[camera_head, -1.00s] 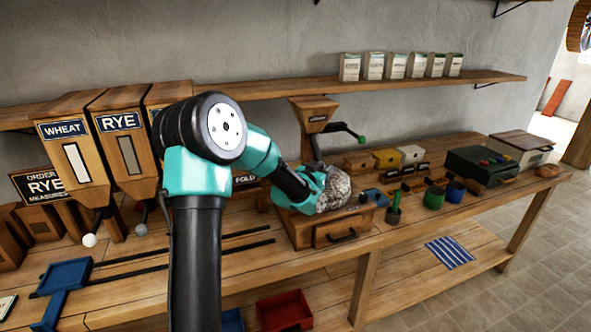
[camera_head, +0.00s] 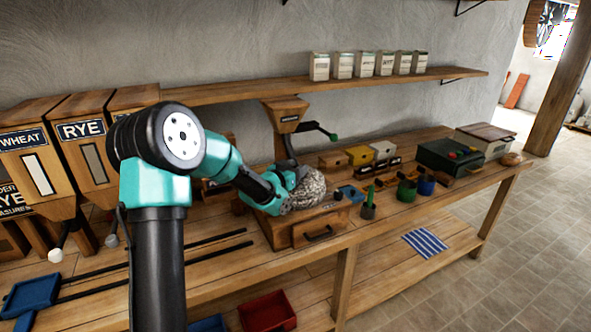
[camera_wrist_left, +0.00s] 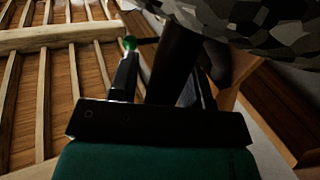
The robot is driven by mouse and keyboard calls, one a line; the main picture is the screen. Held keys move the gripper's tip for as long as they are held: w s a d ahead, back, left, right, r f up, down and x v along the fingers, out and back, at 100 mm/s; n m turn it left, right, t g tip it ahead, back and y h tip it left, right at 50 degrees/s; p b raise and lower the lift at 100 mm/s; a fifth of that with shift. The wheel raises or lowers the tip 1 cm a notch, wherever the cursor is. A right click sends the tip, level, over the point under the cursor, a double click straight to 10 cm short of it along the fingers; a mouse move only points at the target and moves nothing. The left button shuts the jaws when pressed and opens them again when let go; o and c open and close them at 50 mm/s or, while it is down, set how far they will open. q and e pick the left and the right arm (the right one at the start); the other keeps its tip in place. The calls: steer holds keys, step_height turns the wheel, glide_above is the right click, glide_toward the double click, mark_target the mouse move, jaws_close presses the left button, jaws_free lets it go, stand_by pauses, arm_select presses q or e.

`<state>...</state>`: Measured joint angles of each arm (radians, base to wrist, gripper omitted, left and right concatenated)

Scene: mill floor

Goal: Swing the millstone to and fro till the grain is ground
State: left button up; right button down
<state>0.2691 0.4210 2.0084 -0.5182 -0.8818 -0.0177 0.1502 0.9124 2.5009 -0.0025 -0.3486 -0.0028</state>
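The speckled grey millstone (camera_head: 309,188) sits on the wooden mill box (camera_head: 283,232), below the wooden hopper (camera_head: 285,112). My left gripper (camera_head: 286,193) is at the millstone's left side and partly covers it. In the left wrist view the stone's speckled edge (camera_wrist_left: 262,20) fills the upper right. There a dark upright post (camera_wrist_left: 174,65) stands between the two fingers of my left gripper (camera_wrist_left: 165,80). I cannot tell whether the fingers press on it. The grain is not visible. My right gripper is not in view.
The WHEAT bin (camera_head: 38,155) and RYE bin (camera_head: 85,140) stand at the left. A green-knobbed lever (camera_head: 320,130) sticks out from the hopper. Small cups (camera_head: 406,188) stand right of the mill. A red tray (camera_head: 267,312) lies on the lower shelf. Floor at the right is clear.

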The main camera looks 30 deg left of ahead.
arm_select(q)
steer(key=shift+o, duration=0.6)
steer(key=s+a, duration=0.2)
steer(key=s, duration=1.5)
steer(key=shift+s+a, duration=0.15)
